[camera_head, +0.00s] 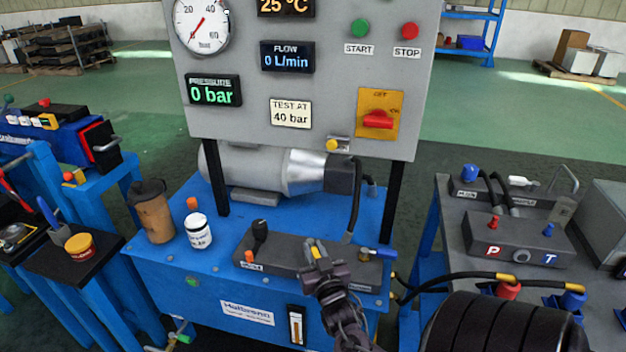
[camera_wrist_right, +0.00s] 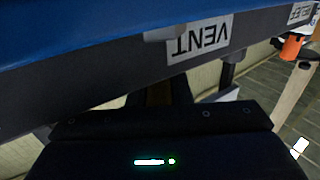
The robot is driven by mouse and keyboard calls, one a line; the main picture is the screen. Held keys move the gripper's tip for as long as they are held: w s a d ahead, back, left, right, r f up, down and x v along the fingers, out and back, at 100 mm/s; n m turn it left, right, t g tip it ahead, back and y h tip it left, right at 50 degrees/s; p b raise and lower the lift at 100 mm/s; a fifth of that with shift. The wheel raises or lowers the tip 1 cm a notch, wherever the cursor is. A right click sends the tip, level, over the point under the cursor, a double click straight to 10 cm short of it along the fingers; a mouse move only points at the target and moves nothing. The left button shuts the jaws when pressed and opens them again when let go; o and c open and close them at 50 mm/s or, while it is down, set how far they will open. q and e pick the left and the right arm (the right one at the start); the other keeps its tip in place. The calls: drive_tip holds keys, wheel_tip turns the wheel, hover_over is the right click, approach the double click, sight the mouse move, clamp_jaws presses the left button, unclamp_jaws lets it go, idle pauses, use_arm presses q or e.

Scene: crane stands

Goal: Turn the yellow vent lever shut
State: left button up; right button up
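A small yellow piece (camera_head: 317,249), which looks like the vent lever, shows at the tips of my right gripper (camera_head: 316,250) on the grey manifold block (camera_head: 283,251). The fingers hide most of it, so its angle is unclear. I cannot tell whether the fingers are closed on it or only beside it. In the right wrist view a VENT label (camera_wrist_right: 201,38) appears upside down on the block's dark face. The dark gripper body (camera_wrist_right: 160,150) fills the bottom of that view, and the lever cannot be made out there. My left gripper is out of view.
A blue-handled valve (camera_head: 378,252) sits right of my gripper; a black knob (camera_head: 260,230) stands to its left. A white jar (camera_head: 198,231) and brown canister (camera_head: 153,211) stand further left on the blue bench (camera_head: 180,262). The gauge panel (camera_head: 238,115) rises behind.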

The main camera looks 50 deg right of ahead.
drive_tip(key=o, duration=0.5)
drive_tip(key=shift+c, duration=0.2)
drive_tip(key=shift+v, duration=3.95)
